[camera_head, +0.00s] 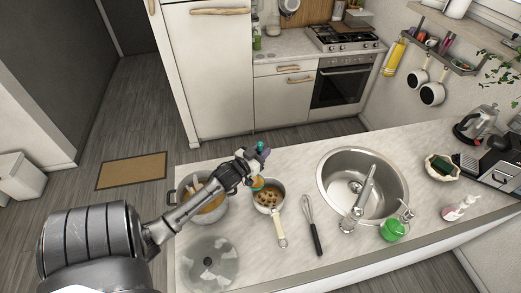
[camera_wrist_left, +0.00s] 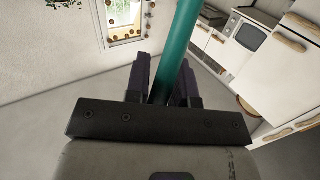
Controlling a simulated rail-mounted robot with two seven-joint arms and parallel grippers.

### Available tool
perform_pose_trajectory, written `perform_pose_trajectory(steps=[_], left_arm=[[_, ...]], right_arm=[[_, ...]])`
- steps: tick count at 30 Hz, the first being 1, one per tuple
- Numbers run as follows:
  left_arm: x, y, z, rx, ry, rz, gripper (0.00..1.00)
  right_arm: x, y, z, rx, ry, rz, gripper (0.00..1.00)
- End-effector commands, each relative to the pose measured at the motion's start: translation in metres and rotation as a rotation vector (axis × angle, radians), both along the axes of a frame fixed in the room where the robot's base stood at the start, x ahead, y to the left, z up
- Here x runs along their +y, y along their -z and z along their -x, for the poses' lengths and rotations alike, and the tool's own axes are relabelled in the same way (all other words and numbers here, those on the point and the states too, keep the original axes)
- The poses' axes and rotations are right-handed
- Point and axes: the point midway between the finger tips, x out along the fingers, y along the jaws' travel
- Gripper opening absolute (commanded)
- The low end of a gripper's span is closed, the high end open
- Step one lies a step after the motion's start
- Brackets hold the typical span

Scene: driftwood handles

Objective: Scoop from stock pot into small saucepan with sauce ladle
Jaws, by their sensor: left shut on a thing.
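My left gripper (camera_head: 259,154) is shut on the teal handle of the sauce ladle (camera_head: 258,183), and the handle shows between the two fingers in the left wrist view (camera_wrist_left: 182,40). The ladle's lower end is at the left rim of the small saucepan (camera_head: 268,205); I cannot tell whether it touches. The saucepan holds several brown round pieces, and its pale handle points toward me. The stock pot (camera_head: 213,216), with orange-brown contents, stands to the left, partly hidden by my left arm. My right gripper is not in view.
A round patterned glass lid or plate (camera_head: 209,264) lies in front of the stock pot. A whisk (camera_head: 313,226) lies right of the saucepan. The sink (camera_head: 340,185) is further right, with a green cup (camera_head: 393,230) at its front. The counter's back left is clear.

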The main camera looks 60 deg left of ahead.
Motion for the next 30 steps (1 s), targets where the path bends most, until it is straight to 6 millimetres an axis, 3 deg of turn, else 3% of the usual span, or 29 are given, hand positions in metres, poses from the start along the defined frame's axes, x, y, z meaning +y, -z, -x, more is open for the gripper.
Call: perform_pose_trajectory(steps=[1,17,30], left_arm=[[-0.003,-0.008,-0.005,0.024,0.002,-0.024,0.0],[-0.032,-0.004,-0.047,0.359,0.003,-0.26,0.0],[-0.052,0.021,-0.076,0.634,0.002,-0.453,0.0]], right_arm=[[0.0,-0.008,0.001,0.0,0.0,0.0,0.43],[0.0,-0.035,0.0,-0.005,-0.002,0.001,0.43],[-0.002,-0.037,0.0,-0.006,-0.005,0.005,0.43]])
